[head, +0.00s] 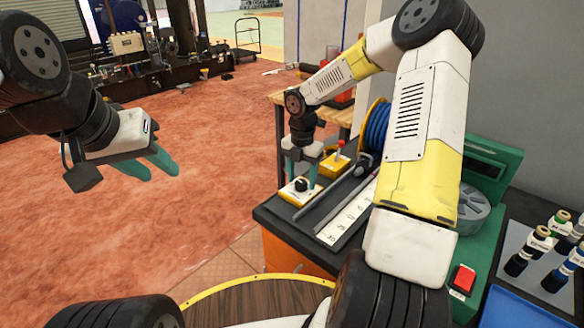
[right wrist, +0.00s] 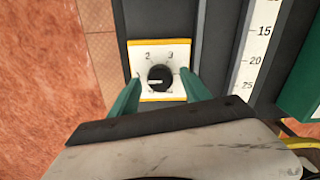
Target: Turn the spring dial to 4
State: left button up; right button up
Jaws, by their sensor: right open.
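The spring dial is a round black knob (head: 301,185) on a white plate with yellow edges, at the near left end of the dark bench. In the right wrist view the knob (right wrist: 160,77) has a pale pointer mark toward the left. The numerals 2 and 3 show above it; lower markings are too small to read. My right gripper (head: 302,174) is open above the plate, with one teal finger on each side of the knob; I cannot tell whether they touch it. My left gripper (head: 160,174) is open and empty over the red floor, far left of the bench.
A white ruler (head: 346,212) and a grey rail lie beside the dial. A red-tipped lever (head: 340,147) on a yellow base and a blue coil (head: 377,128) stand behind. A red button (head: 463,278) and several dark bottles are at the right.

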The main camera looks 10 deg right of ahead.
jog(key=shift+f, duration=0.25)
jog(key=shift+c, duration=0.3)
grip_shut()
